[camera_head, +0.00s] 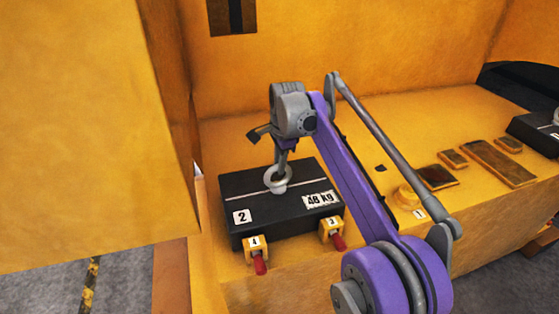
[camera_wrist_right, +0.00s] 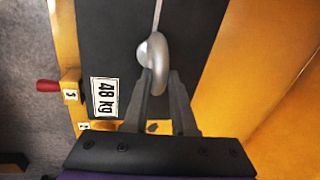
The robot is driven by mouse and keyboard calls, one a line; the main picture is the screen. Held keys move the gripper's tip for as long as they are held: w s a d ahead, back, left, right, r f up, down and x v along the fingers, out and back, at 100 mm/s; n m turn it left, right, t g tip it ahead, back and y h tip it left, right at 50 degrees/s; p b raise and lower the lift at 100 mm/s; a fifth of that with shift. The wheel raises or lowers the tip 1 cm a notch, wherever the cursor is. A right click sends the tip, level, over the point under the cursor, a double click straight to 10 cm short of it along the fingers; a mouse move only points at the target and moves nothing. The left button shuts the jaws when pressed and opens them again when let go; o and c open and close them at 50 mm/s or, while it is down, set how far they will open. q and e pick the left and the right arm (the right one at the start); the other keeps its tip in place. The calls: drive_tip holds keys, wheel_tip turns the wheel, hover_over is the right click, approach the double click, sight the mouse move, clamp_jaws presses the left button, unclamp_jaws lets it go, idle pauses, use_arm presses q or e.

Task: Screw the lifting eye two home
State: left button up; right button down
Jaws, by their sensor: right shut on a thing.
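The lifting eye (camera_head: 275,179) is a pale metal ring standing on the top of a black casting (camera_head: 270,208) marked "2" and "48 kg". My right gripper (camera_head: 280,165) comes down from above and is shut on the ring. In the right wrist view the two fingers (camera_wrist_right: 163,92) close on the lower part of the lifting eye (camera_wrist_right: 155,50). The eye's thread and its seat are hidden, so I cannot tell how far in it sits. My left gripper is not in view.
Two yellow clamps with red handles, marked 4 (camera_head: 256,249) and 3 (camera_head: 332,234), stand at the casting's front edge. A yellow wall (camera_head: 85,130) rises on the left.

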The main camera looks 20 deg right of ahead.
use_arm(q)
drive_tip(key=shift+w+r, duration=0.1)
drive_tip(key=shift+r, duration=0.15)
use_arm(e)
drive_tip(key=shift+r+m, duration=0.1)
drive_tip(key=shift+m, duration=0.5)
drive_tip(key=c, duration=0.7)
unclamp_jaws()
drive_tip(key=shift+c, duration=0.2)
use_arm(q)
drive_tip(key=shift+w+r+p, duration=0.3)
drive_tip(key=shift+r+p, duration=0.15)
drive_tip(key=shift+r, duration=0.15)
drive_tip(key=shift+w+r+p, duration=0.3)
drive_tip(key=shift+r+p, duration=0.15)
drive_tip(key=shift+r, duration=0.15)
use_arm(e)
wheel_tip(320, 180, up, 10)
drive_tip(key=s, duration=0.2)
drive_tip(key=shift+r, duration=0.25)
drive_tip(key=shift+s, duration=0.1)
